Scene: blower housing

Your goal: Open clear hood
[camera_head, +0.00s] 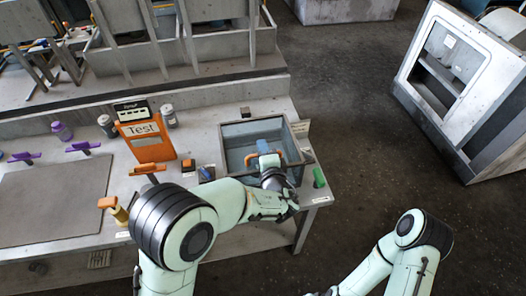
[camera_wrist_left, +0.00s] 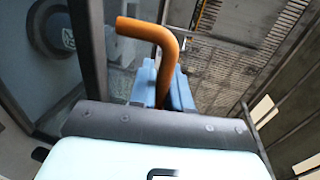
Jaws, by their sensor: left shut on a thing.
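The clear hood (camera_head: 231,133) is a grey-framed, see-through box at the right end of the workbench. An orange bent handle (camera_head: 250,158) is at its near side. It also shows large in the wrist view (camera_wrist_left: 150,30). My left gripper (camera_head: 268,158), with blue fingers, is shut on this handle. In the left wrist view the fingers (camera_wrist_left: 160,88) close around the handle's lower part. A hood pane (camera_wrist_left: 115,55) is just left of the handle. Behind it is a dark round part (camera_wrist_left: 65,40). My left arm hides the hood's near side. My right gripper is out of view.
An orange "Test" sign (camera_head: 146,139), jars (camera_head: 168,115) and a yellow bottle with an orange cap (camera_head: 119,212) stand left of the hood. A green cylinder (camera_head: 319,177) is right of my left gripper. The floor (camera_head: 350,120) right of the bench is clear up to a grey cabinet (camera_head: 480,60).

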